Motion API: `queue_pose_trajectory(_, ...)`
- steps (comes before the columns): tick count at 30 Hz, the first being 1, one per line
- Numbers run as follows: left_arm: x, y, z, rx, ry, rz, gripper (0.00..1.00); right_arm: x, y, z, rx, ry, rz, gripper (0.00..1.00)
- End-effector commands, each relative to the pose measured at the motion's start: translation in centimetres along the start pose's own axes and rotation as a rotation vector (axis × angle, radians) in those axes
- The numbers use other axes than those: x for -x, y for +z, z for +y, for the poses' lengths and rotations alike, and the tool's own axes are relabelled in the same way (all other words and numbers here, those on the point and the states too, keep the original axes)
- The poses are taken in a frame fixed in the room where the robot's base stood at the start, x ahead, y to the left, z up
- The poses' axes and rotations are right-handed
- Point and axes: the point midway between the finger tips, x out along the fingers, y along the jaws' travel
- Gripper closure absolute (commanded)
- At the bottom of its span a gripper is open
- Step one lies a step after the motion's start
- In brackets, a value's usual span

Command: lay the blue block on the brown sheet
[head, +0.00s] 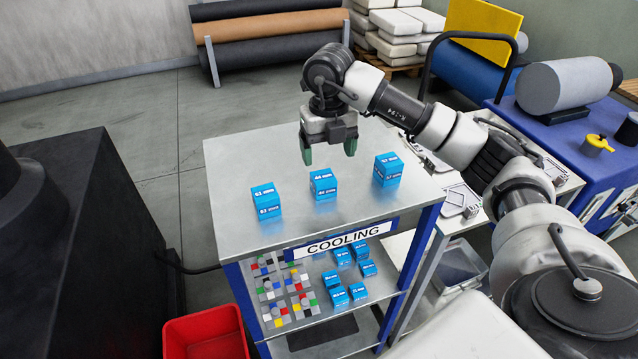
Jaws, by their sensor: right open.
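Three blue blocks with white size labels stand apart on the metal top of the cooling rack (240,160): a left block (266,202), a middle block (323,185) and a taller right block (388,170). My right gripper (329,154) points down, open and empty, above and slightly behind the middle block, with a gap between its green fingertips and the block. I see no flat brown sheet; a brown roll (270,26) lies on a stand at the back. My left gripper is out of view.
Lower shelves hold several small blue blocks (343,257) and grey pieces with coloured squares (270,290). A red bin (205,335) stands at front left, beside a large dark block (75,240). A blue bench (560,130) with a grey roller stands right. The rack top's left rear is clear.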

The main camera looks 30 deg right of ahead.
Motion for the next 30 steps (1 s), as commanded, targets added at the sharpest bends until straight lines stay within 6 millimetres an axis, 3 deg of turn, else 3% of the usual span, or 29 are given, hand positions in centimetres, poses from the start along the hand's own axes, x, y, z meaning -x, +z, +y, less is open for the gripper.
queue_pose_trajectory(4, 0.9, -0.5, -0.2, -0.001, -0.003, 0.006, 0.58, -2.3, 0.0, 0.1, 0.001, 0.001, 0.005, 0.19)
queue_pose_trajectory(12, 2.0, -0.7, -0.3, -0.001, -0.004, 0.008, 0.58, -4.4, 0.3, 0.3, 0.004, 0.004, 0.004, 0.19)
queue_pose_trajectory(17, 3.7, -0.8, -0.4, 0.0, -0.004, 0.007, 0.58, -6.7, 1.0, 0.6, 0.005, 0.003, 0.006, 0.19)
queue_pose_trajectory(21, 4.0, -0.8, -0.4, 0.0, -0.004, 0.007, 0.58, -8.4, 1.0, 0.6, 0.005, 0.006, 0.002, 0.19)
queue_pose_trajectory(30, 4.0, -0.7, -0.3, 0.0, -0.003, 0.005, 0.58, -8.9, 1.0, 0.6, 0.005, 0.005, 0.0, 0.22)
